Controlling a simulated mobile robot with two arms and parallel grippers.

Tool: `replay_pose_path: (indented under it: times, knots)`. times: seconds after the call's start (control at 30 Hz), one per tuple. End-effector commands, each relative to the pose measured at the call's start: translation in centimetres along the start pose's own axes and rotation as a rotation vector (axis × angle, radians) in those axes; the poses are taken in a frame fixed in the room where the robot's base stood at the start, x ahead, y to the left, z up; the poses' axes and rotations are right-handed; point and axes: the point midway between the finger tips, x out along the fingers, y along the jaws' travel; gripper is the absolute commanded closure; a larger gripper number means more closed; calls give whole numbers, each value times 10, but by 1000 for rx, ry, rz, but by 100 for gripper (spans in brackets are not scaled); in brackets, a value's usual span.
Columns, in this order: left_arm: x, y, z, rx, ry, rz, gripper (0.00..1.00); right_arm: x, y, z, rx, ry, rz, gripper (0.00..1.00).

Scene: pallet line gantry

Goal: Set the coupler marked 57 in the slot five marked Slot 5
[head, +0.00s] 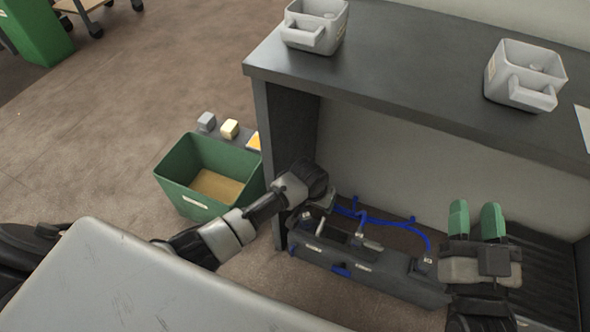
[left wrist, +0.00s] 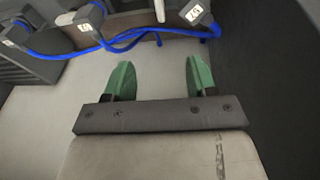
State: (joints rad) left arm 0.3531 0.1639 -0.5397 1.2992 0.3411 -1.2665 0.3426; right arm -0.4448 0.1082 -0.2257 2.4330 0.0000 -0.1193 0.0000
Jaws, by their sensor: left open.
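Several grey couplers with white tags and blue cables sit along a dark rail (head: 385,284) under the bench. In the left wrist view a tagged coupler (left wrist: 195,13) at the top right seems to read 57, but the print is small. Another coupler (left wrist: 88,22) is at the top left, its number unclear. My left gripper (head: 325,200) is over the rail's left end; in its wrist view the green fingers (left wrist: 160,75) are apart with nothing between them. My right gripper (head: 475,220) is open and empty at the rail's right end. I cannot tell which rail label is Slot 5.
A dark bench (head: 400,80) overhangs the rail and carries two grey bins, one (head: 313,30) at left and one (head: 525,75) at right. Its side panel (head: 285,150) stands close to my left arm. A green crate (head: 195,185) stands on the floor to the left.

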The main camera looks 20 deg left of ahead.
Motion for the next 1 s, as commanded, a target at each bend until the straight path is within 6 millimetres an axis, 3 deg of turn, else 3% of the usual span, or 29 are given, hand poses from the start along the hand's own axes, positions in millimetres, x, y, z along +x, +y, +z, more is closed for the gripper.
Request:
replay_pose_path:
  times: [0.07,0.17,0.2,0.33,0.5,0.6,0.73,1.0]
  knots:
    - [-17,27,3,43,193,93,43,0,0,0,0,1,0,60]
    - [-60,48,0,83,482,177,43,0,0,0,0,1,0,60]
    - [-84,52,0,94,602,197,43,0,0,0,0,2,0,60]
    - [-173,51,6,119,984,208,43,0,0,0,0,2,0,60]
    - [-286,34,31,148,1380,133,43,0,0,0,0,3,0,60]
    - [-329,28,45,164,1518,87,43,0,0,0,0,3,0,60]
    - [-354,24,53,176,1599,55,43,0,0,0,0,3,0,60]
    - [-357,24,54,177,1608,54,43,0,0,-1,0,3,1,60]
